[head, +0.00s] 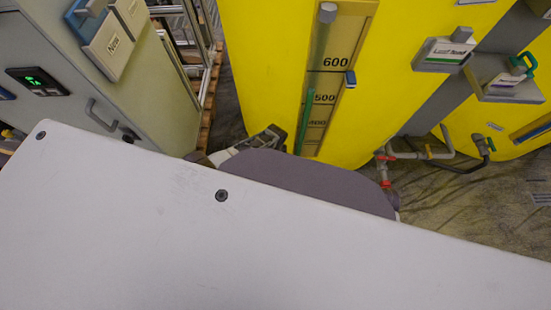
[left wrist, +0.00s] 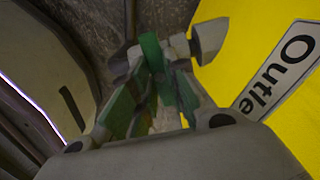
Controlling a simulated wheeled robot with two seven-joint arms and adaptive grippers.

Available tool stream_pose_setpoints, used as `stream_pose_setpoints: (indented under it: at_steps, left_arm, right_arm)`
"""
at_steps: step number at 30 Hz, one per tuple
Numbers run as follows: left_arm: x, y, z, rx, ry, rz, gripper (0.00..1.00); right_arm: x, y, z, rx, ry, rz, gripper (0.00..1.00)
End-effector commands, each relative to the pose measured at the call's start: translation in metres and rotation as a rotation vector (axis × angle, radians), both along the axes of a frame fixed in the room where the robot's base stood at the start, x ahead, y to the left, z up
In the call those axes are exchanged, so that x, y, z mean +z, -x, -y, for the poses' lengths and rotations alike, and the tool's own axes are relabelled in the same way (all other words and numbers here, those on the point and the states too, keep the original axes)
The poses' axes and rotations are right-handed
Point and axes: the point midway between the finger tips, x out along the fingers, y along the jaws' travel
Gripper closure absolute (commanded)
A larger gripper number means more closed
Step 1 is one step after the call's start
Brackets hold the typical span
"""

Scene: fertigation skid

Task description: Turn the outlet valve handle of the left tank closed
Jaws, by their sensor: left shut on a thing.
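The left tank (head: 280,50) is the large yellow one with the 600, 500 and 400 scale. Its outlet valve handle is hidden in the head view. In the left wrist view, a green handle (left wrist: 152,55) stands between the fingers of my left gripper (left wrist: 160,72), which is shut on it. The "Outlet" label (left wrist: 280,70) is on the yellow wall to the right. In the head view, what seems to be part of my left gripper (head: 268,137) shows low at the tank's front. The handle's exact angle cannot be told. My right gripper is not in view.
A grey cabinet (head: 120,95) with a green display stands at the left. Grey pipes with red fittings (head: 386,157) run low at the tank's right. Another yellow tank (head: 515,135) stands farther right. Bare floor (head: 470,190) shows at the lower right.

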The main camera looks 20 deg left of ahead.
Motion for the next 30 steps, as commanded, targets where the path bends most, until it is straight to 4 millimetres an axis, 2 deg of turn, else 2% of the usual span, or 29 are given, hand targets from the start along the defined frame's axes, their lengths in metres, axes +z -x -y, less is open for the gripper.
stream_pose_setpoints:
  at_steps: [16,17,21,30]
  left_arm:
    - [-0.0006,0.0005,-0.0002,-0.033,-0.001,0.0,1.0]
    - [-0.0006,0.0005,-0.0002,-0.033,-0.001,0.0,0.81]
    - [-0.0005,0.0003,-0.0001,-0.032,0.0,0.0,0.63]
    - [-0.0001,0.0001,0.0,-0.031,0.0,0.0,0.62]
  right_arm:
    - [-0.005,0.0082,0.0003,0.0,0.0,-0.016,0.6]
    - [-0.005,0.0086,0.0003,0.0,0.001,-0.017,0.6]
    - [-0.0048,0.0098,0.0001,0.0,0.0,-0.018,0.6]
    - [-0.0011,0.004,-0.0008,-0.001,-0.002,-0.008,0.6]
